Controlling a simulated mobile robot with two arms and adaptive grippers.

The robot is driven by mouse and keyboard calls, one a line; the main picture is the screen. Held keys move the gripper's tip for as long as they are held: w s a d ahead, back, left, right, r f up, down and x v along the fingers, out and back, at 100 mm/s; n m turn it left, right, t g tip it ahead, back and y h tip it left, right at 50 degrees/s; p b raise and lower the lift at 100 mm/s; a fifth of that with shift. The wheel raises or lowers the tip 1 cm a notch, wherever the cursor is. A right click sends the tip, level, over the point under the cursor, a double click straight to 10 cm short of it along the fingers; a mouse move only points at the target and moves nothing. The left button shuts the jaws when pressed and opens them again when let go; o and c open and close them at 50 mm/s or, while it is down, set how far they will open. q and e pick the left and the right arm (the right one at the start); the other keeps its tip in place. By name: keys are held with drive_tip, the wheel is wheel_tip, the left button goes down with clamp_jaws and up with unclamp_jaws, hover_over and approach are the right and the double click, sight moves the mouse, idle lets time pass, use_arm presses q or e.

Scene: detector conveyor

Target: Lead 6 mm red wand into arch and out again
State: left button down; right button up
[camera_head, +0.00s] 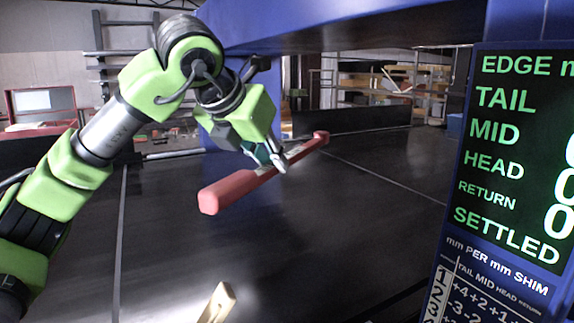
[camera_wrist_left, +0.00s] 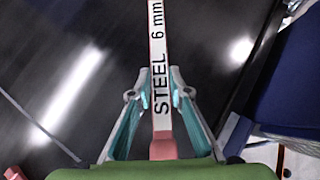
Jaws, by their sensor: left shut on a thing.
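The red wand (camera_head: 228,191) has a pale label strip, which reads "STEEL 6 mm" in the left wrist view (camera_wrist_left: 158,60). My left gripper (camera_head: 277,160) is shut on the wand near its middle. Its fingers stand on both sides of the label strip in the left wrist view (camera_wrist_left: 160,97). The wand is over the dark belt, its thick red end toward me and its far end pointing away to the right. The blue arch (camera_head: 340,22) spans above, and the wand lies beneath its beam in the picture. My right gripper is out of view.
The black conveyor belt (camera_head: 330,230) is mostly clear. A screen (camera_head: 515,150) on the arch's right side lists TAIL, MID, HEAD, RETURN and SETTLED, its numbers cut off. A pale wooden-looking piece (camera_head: 218,303) shows at the bottom edge. Shelving stands far behind.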

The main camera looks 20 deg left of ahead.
use_arm(q)
drive_tip(key=s+a+b, duration=0.2)
drive_tip(key=s+a, duration=2.2)
drive_tip(key=shift+s+b, duration=0.25)
drive_tip(key=shift+b, duration=0.1)
idle(0.5)
